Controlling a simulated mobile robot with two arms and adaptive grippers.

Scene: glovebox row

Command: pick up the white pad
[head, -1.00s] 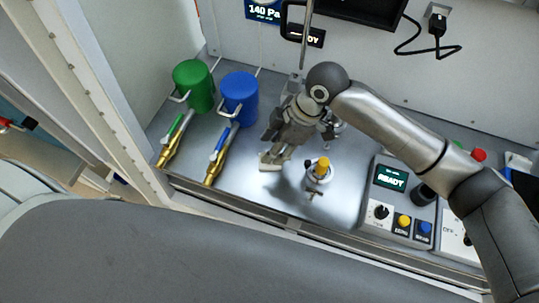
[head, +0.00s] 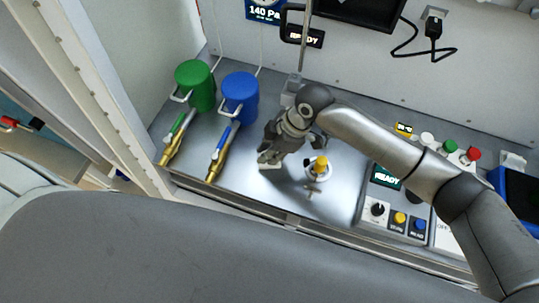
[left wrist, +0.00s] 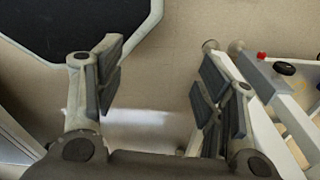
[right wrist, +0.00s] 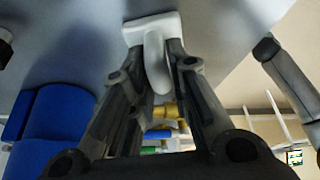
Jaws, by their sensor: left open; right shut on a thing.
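The white pad (right wrist: 135,30) shows in the right wrist view as a pale square plate with a rounded upright grip between my fingers. In the head view the pad (head: 268,165) shows as a small pale edge below my right gripper (head: 270,152), low over the metal worktop. My right gripper (right wrist: 157,72) is shut on the pad's grip; whether the plate touches the worktop I cannot tell. My left gripper (left wrist: 163,92) is open and empty in the left wrist view, above the floor and away from the pad.
A yellow-topped fitting (head: 319,168) stands just right of the right gripper. A control box (head: 395,212) stands to the right. Some worktop in front is clear.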

